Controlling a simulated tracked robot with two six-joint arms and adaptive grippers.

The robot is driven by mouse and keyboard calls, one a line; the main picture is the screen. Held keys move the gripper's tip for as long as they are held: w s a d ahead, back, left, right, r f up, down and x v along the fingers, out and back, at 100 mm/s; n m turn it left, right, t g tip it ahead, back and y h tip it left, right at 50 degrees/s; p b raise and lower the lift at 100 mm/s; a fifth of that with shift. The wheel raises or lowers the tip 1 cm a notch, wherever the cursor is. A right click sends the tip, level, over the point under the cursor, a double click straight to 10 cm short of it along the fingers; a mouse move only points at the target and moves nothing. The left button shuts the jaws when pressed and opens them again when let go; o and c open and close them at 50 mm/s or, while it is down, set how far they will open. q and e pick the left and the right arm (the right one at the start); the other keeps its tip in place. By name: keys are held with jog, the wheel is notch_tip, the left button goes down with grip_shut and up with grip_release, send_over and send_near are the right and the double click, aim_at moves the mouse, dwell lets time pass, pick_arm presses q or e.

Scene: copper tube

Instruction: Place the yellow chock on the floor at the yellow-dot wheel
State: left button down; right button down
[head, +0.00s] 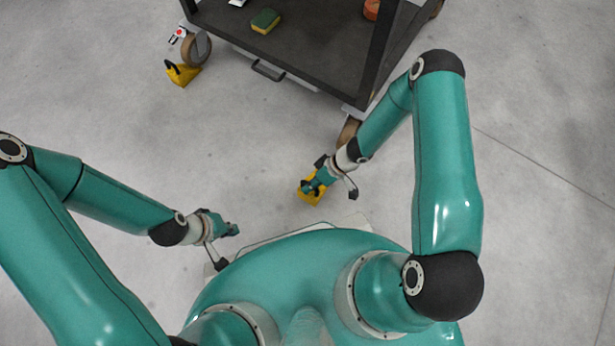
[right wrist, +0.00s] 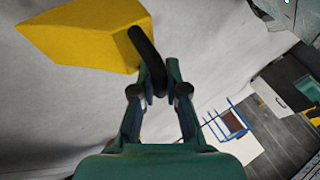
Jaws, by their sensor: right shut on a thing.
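A yellow chock (head: 305,199) with a black handle (right wrist: 147,57) is at my right gripper (head: 317,184), in front of the cart's near right wheel (head: 348,132). In the right wrist view the right gripper (right wrist: 160,82) is shut on the handle, and the yellow body (right wrist: 85,35) hangs out to the upper left. I cannot tell whether it touches the floor. A second yellow chock (head: 182,75) stands on the floor against the left wheel (head: 197,50), which has a red dot near it. No yellow dot is visible. My left gripper (head: 230,230) is low at left; its opening is unclear.
The dark cart (head: 310,62) stands at the top, with a yellow-green sponge (head: 265,21) and an orange item (head: 371,9) on its shelf. A handle (head: 268,71) sticks out at its front edge.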

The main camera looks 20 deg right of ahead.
notch_tip(320, 180, down, 4)
jog(key=shift+f+b, duration=0.1)
jog(key=shift+b, duration=0.75)
jog(key=c, duration=1.2)
grip_release()
